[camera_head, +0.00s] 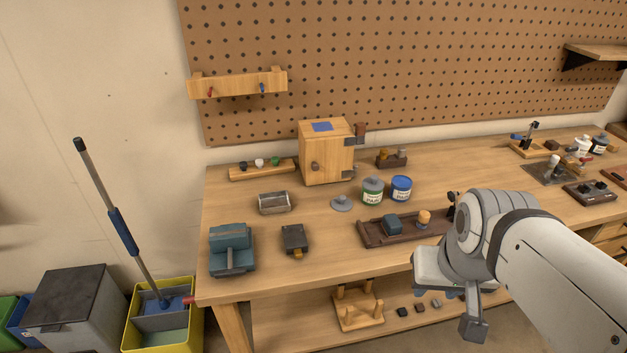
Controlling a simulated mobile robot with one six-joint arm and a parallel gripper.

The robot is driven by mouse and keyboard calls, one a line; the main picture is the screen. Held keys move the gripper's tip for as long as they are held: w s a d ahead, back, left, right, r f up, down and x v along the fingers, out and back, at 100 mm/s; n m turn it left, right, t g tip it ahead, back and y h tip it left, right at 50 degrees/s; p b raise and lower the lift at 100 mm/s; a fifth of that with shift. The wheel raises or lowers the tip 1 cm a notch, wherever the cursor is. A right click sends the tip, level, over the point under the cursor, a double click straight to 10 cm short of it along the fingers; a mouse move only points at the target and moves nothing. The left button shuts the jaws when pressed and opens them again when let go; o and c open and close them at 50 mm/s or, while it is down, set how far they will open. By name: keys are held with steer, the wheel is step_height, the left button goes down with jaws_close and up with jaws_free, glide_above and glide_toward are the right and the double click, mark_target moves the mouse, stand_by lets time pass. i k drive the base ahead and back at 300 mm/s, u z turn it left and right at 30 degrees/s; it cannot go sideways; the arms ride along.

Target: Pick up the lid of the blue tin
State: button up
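The blue tin (401,189) stands upright on the workbench near the middle, with a white label. Its top looks dark and I see no knobbed lid on it. A grey round lid (341,204) with a small knob lies on the bench to the left of the tins. A green tin (372,192) stands just left of the blue tin, touching or nearly so, with a grey knobbed top. My gripper (474,326) is low at the right, in front of the bench edge and away from the tins and lid. Its fingers are mostly hidden, so its opening is unclear.
A brown tray (376,237) with blocks lies in front of the tins. A wooden box (326,157) stands behind the lid. A metal holder (274,203) and a dark block (295,239) are to the left. A pegboard (400,60) rises behind.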

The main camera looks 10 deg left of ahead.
mark_target(341, 202)
steer(key=u, duration=0.05)
steer(key=i, duration=1)
